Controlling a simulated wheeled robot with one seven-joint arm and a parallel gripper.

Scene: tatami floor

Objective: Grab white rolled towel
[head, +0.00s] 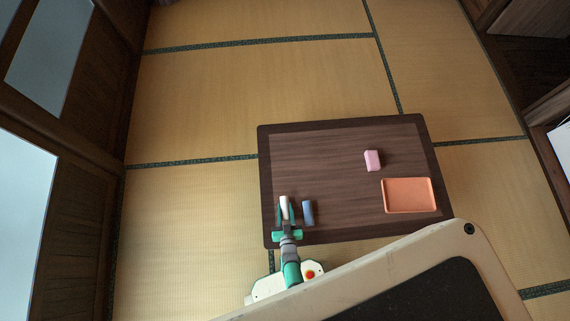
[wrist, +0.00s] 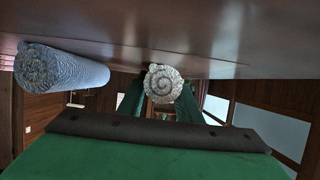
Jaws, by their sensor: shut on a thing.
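The white rolled towel (head: 284,206) is at the front left of the dark wooden low table (head: 330,160). My gripper (head: 285,212) is shut on it, with a green finger along each side. In the wrist view, the spiral end of the white towel (wrist: 163,84) shows between the two green fingers (wrist: 160,103). The table surface lies along the top of that view. I cannot tell whether the towel touches the table or is slightly off it.
A blue rolled towel (head: 307,212) lies close to the right of my gripper; it also shows in the wrist view (wrist: 62,70). The table's middle and back left are clear.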

